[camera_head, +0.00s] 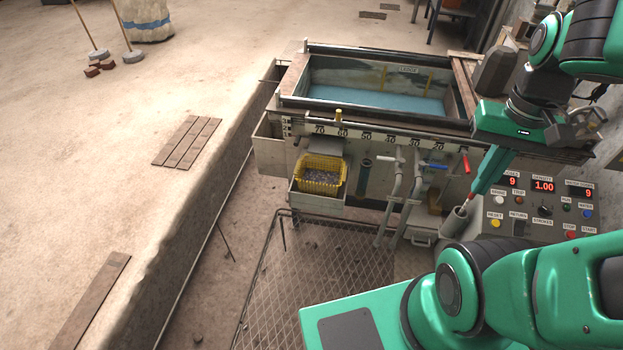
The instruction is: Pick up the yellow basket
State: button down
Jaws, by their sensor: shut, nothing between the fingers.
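The tips appear in front of the control panel's left edge.
A water-filled tank (375,101) with a numbered scale tops the machine. Pipes with blue and red handles (434,165) stand between basket and gripper. A control panel (540,205) is at right. A mesh grate (320,262) covers the floor below. Open floor lies left.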

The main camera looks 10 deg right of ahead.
aim_at(317, 175)
jog(key=u, duration=0.05)
jog(key=i, duration=0.75)
jog(key=z, duration=3.9)
jog(key=i, duration=0.4)
jog(key=z, duration=0.35)
